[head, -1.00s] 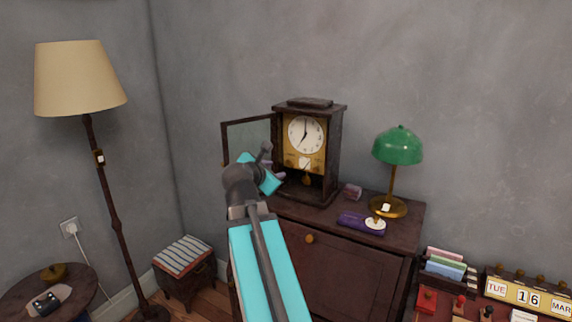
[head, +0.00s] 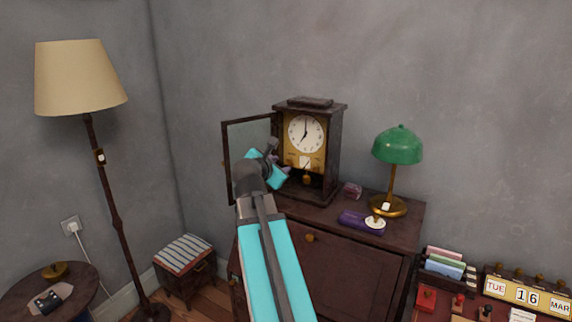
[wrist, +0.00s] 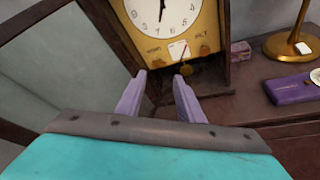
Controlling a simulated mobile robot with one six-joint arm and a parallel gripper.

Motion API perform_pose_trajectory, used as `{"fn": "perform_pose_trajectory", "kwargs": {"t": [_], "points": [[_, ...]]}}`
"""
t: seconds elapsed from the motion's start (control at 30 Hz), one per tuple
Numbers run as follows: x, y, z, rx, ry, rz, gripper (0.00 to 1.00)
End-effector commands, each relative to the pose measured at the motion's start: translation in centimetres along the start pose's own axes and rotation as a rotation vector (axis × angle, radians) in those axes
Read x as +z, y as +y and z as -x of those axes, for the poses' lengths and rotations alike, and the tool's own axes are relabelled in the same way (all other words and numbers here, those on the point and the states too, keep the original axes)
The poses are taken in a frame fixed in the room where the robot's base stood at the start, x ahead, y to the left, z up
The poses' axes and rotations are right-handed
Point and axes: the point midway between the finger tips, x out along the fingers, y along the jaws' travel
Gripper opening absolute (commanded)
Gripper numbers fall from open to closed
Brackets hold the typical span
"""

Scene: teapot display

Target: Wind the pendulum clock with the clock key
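The pendulum clock (head: 318,106) stands upright on a dark cabinet, its glass door (head: 250,140) swung open to the left. Its white dial (head: 306,133) reads about seven. In the wrist view the gold face plate (wrist: 207,35) carries a small white card (wrist: 178,51), with brass fittings beside it and the brass pendulum bob (wrist: 187,69) below. My gripper (wrist: 161,77) has two lavender fingers spread apart, with nothing visible between them. It is in front of the clock's lower opening; I cannot tell whether it touches. I cannot make out the clock key for sure.
The cabinet top (head: 400,232) holds a purple case (head: 352,217) with a pale round item, a small reddish box (head: 353,190) and a green lamp (head: 398,147), right of the clock. The open door is close to my arm's left. A floor lamp (head: 80,80) stands far left.

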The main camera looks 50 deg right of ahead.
Motion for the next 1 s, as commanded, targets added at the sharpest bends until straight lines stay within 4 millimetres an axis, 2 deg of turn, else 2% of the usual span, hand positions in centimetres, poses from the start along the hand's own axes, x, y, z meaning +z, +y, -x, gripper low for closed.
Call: {"fn": "perform_pose_trajectory", "kwargs": {"t": [0.03, 0.3, 0.6, 0.8, 1.0], "points": [[0.1, 0.1, -0.9, -0.004, 0.001, 0.000, 0.34], [0.1, 0.1, -4.7, -0.003, 0.001, -0.001, 0.34], [0.1, 0.1, -8.4, -0.002, 0.001, -0.001, 0.34], [0.0, 0.0, -9.6, -0.001, 0.001, -0.001, 0.34], [0.0, 0.0, -9.8, 0.000, 0.000, -0.001, 0.34]]}}
